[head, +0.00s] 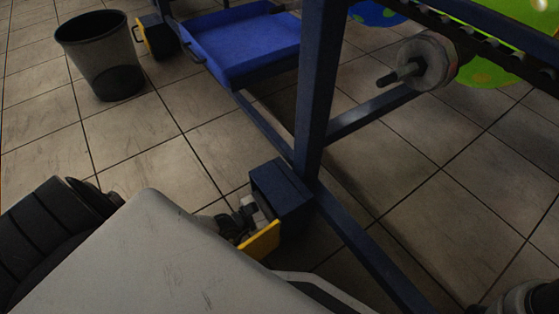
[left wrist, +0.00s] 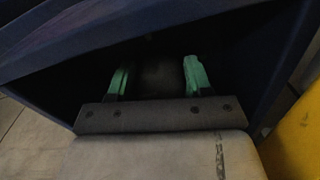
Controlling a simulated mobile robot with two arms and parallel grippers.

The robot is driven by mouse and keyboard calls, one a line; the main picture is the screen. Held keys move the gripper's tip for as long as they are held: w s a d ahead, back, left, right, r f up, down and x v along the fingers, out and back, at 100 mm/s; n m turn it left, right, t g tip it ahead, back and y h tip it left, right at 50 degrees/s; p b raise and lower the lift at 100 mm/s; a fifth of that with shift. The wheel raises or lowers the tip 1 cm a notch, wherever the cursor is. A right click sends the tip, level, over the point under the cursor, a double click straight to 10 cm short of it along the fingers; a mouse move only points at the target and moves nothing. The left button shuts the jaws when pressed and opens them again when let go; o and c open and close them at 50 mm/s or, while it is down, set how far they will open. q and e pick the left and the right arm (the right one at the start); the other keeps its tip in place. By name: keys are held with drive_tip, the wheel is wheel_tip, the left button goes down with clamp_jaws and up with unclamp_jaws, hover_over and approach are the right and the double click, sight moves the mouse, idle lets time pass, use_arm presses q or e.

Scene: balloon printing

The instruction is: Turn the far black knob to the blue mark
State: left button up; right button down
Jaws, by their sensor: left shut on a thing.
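My left gripper (left wrist: 157,80) shows in the left wrist view as two green fingers reaching into a dark blue box (left wrist: 40,60). The fingers are shut on a dark shape (left wrist: 155,78) between them, which looks like the black knob; the dim light hides its outline. In the head view the same blue box (head: 281,193) stands at the foot of a blue post, its yellow door (head: 260,241) swung open. My left arm covers much of the area before it. I cannot see a blue mark. My right gripper is not in view.
A blue post (head: 318,90) and floor rails stand close by the box. The yellow door (left wrist: 294,140) is close on the right in the left wrist view. A blue tray (head: 245,45), a bin (head: 103,55) and another yellow-doored box (head: 152,37) are farther back.

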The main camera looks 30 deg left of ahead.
use_arm(q)
drive_tip(key=shift+f, duration=0.1)
drive_tip(key=o, duration=0.9)
drive_tip(key=shift+o, duration=0.2)
drive_tip(key=p+v, duration=0.4)
drive_tip(key=v, duration=0.6)
drive_tip(key=shift+s+a, duration=0.2)
drive_tip(key=shift+s, duration=0.15)
